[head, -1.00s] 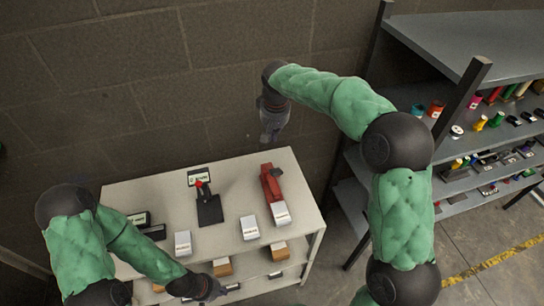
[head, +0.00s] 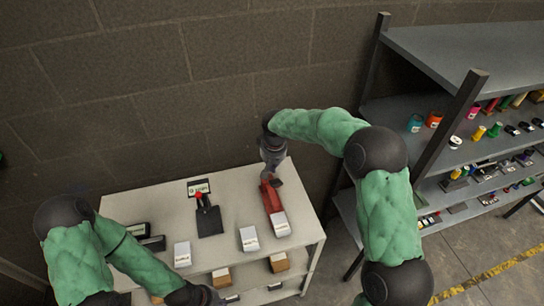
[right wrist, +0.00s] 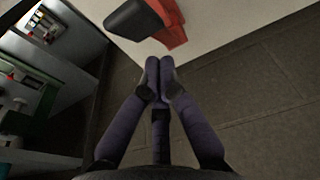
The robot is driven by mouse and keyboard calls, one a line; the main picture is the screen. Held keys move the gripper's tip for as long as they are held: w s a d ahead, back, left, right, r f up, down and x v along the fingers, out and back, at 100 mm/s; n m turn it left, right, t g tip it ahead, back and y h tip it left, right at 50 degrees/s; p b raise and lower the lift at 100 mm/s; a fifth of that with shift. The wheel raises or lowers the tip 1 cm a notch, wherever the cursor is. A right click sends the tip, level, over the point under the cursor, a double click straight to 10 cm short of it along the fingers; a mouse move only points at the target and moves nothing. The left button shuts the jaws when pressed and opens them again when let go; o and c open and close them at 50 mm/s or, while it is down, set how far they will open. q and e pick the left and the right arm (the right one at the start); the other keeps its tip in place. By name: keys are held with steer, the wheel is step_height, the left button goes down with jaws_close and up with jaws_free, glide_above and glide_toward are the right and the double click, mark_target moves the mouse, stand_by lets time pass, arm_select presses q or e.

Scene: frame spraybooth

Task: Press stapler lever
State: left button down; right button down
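A red stapler-like device (head: 273,200) with a black lever lies at the right end of the white shelf top. In the right wrist view its red body (right wrist: 174,22) and black lever (right wrist: 132,18) show at the top. My right gripper (head: 268,172) is above the lever end of the red device in the head view. In the right wrist view its fingertips (right wrist: 159,62) are together and empty, with the lever just ahead of them and to the left. Touch cannot be told. My left gripper (head: 205,297) is low at the shelf's front; its fingers are unclear.
A black device with a red knob (head: 209,217) stands left of the red one, with a small sign (head: 198,187) behind it. White label blocks (head: 249,238) line the front of the shelf top (head: 150,203). A brick wall is behind, and a grey rack (head: 440,50) stands right.

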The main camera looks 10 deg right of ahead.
steer(key=shift+s+f, duration=0.85)
steer(key=shift+f, duration=0.15)
